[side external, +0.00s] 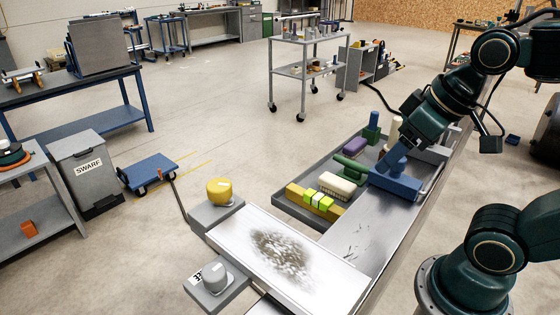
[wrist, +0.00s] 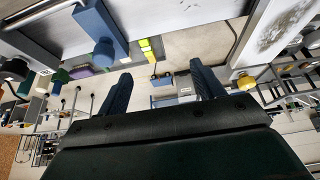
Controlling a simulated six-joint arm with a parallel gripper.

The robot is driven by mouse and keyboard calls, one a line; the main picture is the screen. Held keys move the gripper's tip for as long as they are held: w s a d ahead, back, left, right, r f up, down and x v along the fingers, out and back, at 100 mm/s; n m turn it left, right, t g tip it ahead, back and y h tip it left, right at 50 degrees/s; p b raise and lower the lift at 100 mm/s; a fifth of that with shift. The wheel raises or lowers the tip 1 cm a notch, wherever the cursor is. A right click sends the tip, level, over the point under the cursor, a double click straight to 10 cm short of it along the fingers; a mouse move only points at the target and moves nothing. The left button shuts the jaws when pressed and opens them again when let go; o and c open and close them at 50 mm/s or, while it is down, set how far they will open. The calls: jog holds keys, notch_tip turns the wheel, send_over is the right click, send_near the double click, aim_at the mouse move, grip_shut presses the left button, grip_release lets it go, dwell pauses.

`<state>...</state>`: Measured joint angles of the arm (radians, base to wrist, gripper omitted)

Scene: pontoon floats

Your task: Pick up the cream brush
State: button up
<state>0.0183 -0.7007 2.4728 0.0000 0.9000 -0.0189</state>
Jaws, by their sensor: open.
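The cream brush (side external: 337,184) lies in a grey tray (side external: 297,211) in the side view, its pale back up and bristles showing along its lower edge. It sits between a yellow bar with lime blocks (side external: 316,199) and a green piece (side external: 350,166). I cannot make out the brush clearly in the wrist view.
A purple piece (side external: 354,145) and a green block with a blue top (side external: 372,128) stand farther back in the tray. A stained white plate (side external: 285,255) lies in front, with a yellow knob (side external: 219,190) and a grey knob (side external: 214,277) beside it.

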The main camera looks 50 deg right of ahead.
jog(key=w+d+g, duration=0.2)
jog(key=w+d, duration=0.1)
jog(key=w, duration=0.3)
jog(key=g, duration=0.3)
send_over(337, 181)
notch_tip(337, 181, down, 12)
jog(key=shift+w+d+f, duration=0.15)
jog(key=shift+d, duration=0.1)
jog(key=shift+f, duration=0.1)
jog(key=shift+f, duration=4.2)
jog(key=shift+f, duration=0.15)
jog(key=shift+a+f, duration=0.1)
jog(key=shift+f, duration=2.35)
